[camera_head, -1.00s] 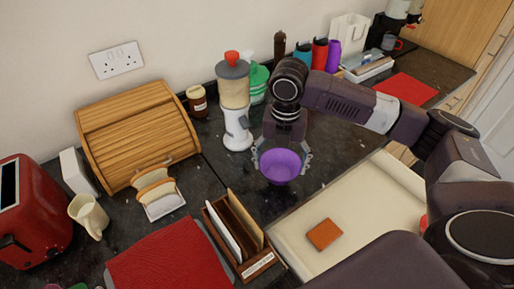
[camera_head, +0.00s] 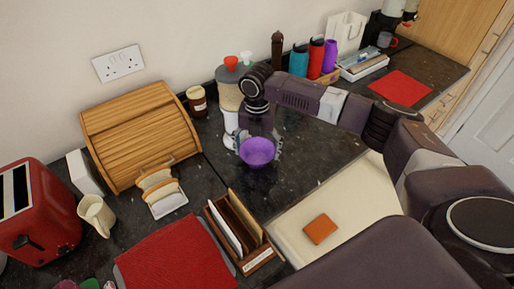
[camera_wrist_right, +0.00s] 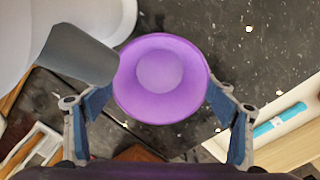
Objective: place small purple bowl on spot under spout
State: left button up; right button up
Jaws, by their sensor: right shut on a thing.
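The small purple bowl (camera_head: 257,151) is upright in my right gripper (camera_head: 259,147), its fingers on opposite sides. The dispenser (camera_head: 229,98), with a beige container and white base, stands just behind and left of the bowl, partly hidden by my arm. In the right wrist view, the bowl (camera_wrist_right: 160,78) sits between the fingers of my gripper (camera_wrist_right: 160,95). The grey spout (camera_wrist_right: 82,56) overlaps the bowl's upper left rim there, beside the white dispenser body (camera_wrist_right: 60,20). I cannot tell whether the bowl touches the counter. The spot under the spout is not clearly visible. My left gripper is not in view.
A wooden bread bin (camera_head: 140,133), a jar (camera_head: 196,101) and a toast rack (camera_head: 162,192) are left of the dispenser. A letter holder (camera_head: 241,235) stands in front. Bottles (camera_head: 315,58) stand behind my arm. Dark counter (camera_head: 310,150) is clear right of the bowl.

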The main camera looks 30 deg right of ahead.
aim_at(257, 159)
jog(key=shift+f, duration=0.1)
jog(key=o, duration=1.3)
jog(key=shift+r, duration=0.2)
jog(key=shift+r+b, duration=1.7)
jog(key=shift+r, duration=4.25)
